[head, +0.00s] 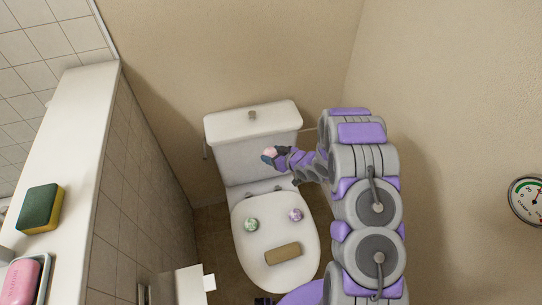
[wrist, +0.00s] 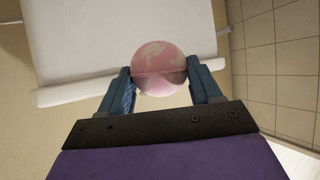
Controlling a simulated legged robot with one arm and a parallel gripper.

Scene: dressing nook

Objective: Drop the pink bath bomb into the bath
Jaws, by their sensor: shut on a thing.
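My gripper (wrist: 160,88) is shut on the pink bath bomb (wrist: 158,66), a round ball mottled pink and white, held between the blue fingertips. In the head view the pink bath bomb (head: 270,152) shows small and partly covered by the fingers, in front of the toilet tank and above the closed lid. My gripper (head: 269,157) points left there. I cannot make out the bath in either view; a tiled half wall at left hides what lies behind it.
On the white ledge (head: 78,110) lie a green and yellow sponge (head: 40,209) and pink soap (head: 22,281). A round gauge (head: 526,198) hangs at right.

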